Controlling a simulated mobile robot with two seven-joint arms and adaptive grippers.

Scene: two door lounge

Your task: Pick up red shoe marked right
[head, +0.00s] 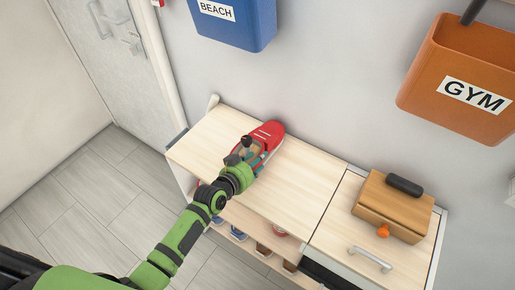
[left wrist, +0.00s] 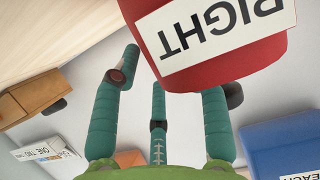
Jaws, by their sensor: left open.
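The red shoe (head: 268,133) stands on the pale wooden top of the shoe cabinet (head: 200,145), near the wall. In the left wrist view the red shoe (left wrist: 225,50) fills the upper middle, with a white label reading RIGHT (left wrist: 215,25) upside down on it. My left gripper (head: 249,155) is at the near end of the shoe and hides part of it. In the left wrist view its teal fingers (left wrist: 175,85) are spread apart, with the shoe's labelled end in front of and partly between them. Contact cannot be told. My right gripper is not in view.
Several shoes, including a blue one (head: 238,233), sit on the shelf below. A wooden box (head: 392,208) with a dark object (head: 404,185) stands on the right. The blue BEACH bin (head: 235,25) and orange GYM bin (head: 460,75) hang on the wall.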

